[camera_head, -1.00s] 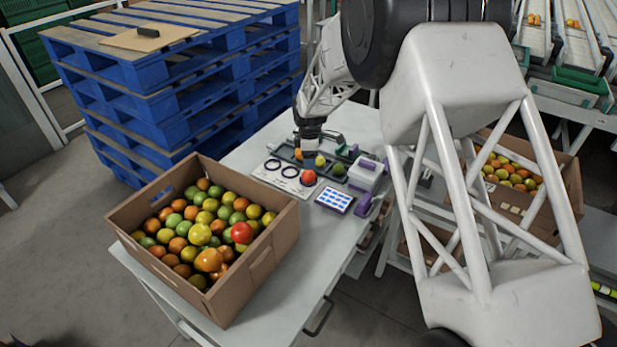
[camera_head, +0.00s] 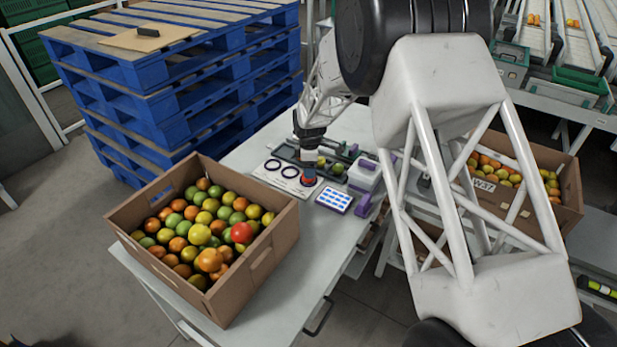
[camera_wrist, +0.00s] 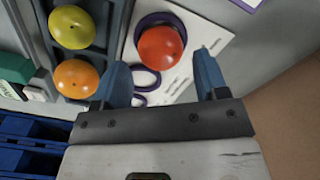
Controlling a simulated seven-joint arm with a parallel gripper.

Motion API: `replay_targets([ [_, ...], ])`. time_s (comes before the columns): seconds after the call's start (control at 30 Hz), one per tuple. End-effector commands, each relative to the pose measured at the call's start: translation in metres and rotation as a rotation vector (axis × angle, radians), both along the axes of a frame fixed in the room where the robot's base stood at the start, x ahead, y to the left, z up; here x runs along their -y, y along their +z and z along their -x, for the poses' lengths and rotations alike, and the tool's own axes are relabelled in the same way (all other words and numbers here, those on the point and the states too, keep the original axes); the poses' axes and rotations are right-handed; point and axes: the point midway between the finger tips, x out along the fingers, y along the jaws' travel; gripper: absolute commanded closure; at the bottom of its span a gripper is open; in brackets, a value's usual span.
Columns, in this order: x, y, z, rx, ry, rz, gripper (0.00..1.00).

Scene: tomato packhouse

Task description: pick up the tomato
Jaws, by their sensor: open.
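A red tomato (camera_wrist: 161,48) rests in a dark ring on a white board (camera_wrist: 190,75) on the table. In the head view the red tomato (camera_head: 309,181) is partly hidden by my gripper (camera_head: 309,165), which is over it. In the wrist view my gripper (camera_wrist: 160,63) is open and empty, with blue fingers apart. The tomato appears between and just beyond the fingertips. A yellow tomato (camera_wrist: 72,27) and an orange tomato (camera_wrist: 77,79) sit in a dark tray to the left. A green tomato (camera_head: 338,169) sits near the tray's right end.
A cardboard box (camera_head: 262,262) full of mixed tomatoes stands on the table (camera_head: 300,290) at the front left. A blue-and-white card (camera_head: 334,201) and a purple-and-white device (camera_head: 364,177) lie right of the board. Blue pallets (camera_head: 190,100) are stacked behind.

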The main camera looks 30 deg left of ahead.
Motion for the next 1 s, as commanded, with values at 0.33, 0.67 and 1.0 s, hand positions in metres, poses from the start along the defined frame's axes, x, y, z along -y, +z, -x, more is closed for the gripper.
replay_targets([
  [0.33,0.0,-0.035,0.0,-0.001,0.0,0.001,0.33],
  [0.67,0.0,-0.038,0.0,0.0,0.0,0.0,0.33],
  [1.0,0.0,-0.038,0.0,0.0,0.0,0.0,0.41],
])
